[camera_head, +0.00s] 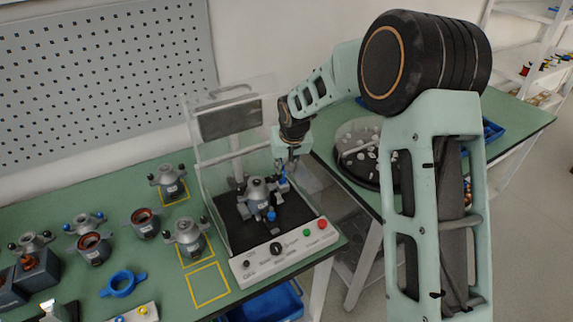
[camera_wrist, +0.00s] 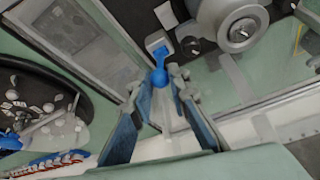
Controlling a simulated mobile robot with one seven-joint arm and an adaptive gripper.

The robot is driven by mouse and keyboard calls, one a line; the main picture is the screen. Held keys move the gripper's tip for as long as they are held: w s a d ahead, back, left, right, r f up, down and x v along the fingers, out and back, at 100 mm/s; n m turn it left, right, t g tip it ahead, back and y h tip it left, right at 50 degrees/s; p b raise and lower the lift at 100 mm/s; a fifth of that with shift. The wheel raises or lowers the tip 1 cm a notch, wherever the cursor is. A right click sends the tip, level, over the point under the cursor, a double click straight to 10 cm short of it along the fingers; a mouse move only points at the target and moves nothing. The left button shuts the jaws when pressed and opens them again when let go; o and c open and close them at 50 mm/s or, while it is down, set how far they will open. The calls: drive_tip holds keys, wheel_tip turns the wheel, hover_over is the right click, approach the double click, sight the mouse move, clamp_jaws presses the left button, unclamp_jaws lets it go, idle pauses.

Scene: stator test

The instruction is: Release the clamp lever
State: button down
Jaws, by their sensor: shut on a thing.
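The stator (camera_head: 259,193), a grey metal housing, sits upright in the test station (camera_head: 225,215). In the wrist view its round top (camera_wrist: 238,25) shows at the upper right. The clamp lever (camera_wrist: 159,76) is blue with a rounded knob, beside the stator. My gripper (camera_wrist: 166,80) is shut on this knob, with one fingertip on each side. In the head view my gripper (camera_head: 285,165) reaches down at the right of the stator, and the blue of the lever (camera_head: 283,183) shows below it. The lever's base is partly hidden there.
The station has a clear raised guard (camera_head: 193,135) and a front panel (camera_head: 285,252) with buttons and a knob. Several other housings, one of them (camera_head: 187,236), stand to the left on the green table. A round dark tray (camera_head: 345,170) with pale parts lies to the right.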

idle(0.4)
drive_tip(key=c, duration=2.1)
unclamp_jaws()
drive_tip(key=v, duration=1.2)
